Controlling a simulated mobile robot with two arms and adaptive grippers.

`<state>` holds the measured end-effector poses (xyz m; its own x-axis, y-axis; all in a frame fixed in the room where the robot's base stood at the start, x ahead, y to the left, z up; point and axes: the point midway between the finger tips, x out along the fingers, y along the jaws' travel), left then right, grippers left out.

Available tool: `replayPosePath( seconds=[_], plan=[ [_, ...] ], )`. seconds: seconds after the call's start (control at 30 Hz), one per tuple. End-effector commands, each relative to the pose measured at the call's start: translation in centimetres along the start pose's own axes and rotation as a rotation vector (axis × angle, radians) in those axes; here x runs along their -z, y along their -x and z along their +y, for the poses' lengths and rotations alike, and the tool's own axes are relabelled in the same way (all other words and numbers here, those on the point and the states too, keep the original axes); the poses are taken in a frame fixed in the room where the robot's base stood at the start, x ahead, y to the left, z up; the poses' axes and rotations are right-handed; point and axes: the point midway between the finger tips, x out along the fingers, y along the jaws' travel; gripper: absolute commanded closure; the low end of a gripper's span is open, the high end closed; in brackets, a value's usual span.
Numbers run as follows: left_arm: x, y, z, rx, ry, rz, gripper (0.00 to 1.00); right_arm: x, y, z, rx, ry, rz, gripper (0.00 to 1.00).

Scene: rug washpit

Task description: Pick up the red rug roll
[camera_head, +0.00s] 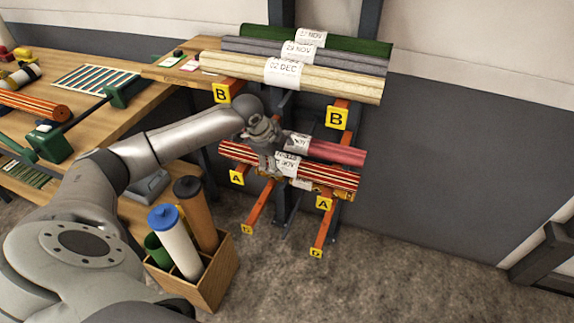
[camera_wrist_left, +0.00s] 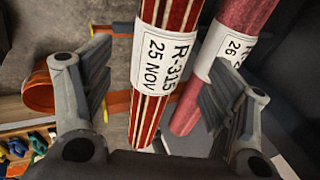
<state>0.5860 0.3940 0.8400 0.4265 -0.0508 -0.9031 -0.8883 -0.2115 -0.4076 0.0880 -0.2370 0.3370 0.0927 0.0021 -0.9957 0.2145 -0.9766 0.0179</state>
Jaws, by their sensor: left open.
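A red roll with cream stripes (camera_head: 335,180) lies across the front of the rack's lower arms, marked A. In the left wrist view this striped roll (camera_wrist_left: 150,115) has a white label reading R-315, 25 NOV. A plain pinkish-red roll (camera_head: 340,154) lies just behind it, with its own label; it also shows in the left wrist view (camera_wrist_left: 240,25). My left gripper (camera_head: 268,165) is open over the striped roll and hides part of it. In the left wrist view, its fingers stand on either side of the striped roll, the right one overlapping the plain roll. My right gripper is out of view.
Green (camera_head: 345,40), grey (camera_head: 350,61) and cream (camera_head: 340,84) rolls lie on the upper arms marked B, above my gripper. A wooden box (camera_head: 215,275) with upright tubes stands below my left arm. A workbench (camera_head: 130,105) is at left.

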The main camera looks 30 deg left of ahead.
Motion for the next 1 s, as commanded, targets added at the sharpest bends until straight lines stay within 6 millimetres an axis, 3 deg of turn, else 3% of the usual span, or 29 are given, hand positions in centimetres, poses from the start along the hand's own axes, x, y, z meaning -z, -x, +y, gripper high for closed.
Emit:
replayPosePath(
  seconds=[0.33,0.67,1.0],
  plan=[
    [0.5,-4.3,-0.1,0.001,0.001,0.0,0.22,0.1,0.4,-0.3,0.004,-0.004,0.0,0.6],
    [0.5,-5.0,-0.1,0.001,0.0,-0.001,0.22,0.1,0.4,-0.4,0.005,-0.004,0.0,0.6],
    [0.5,-5.0,0.0,0.001,0.0,-0.001,0.63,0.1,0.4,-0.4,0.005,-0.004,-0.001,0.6]
  ],
)
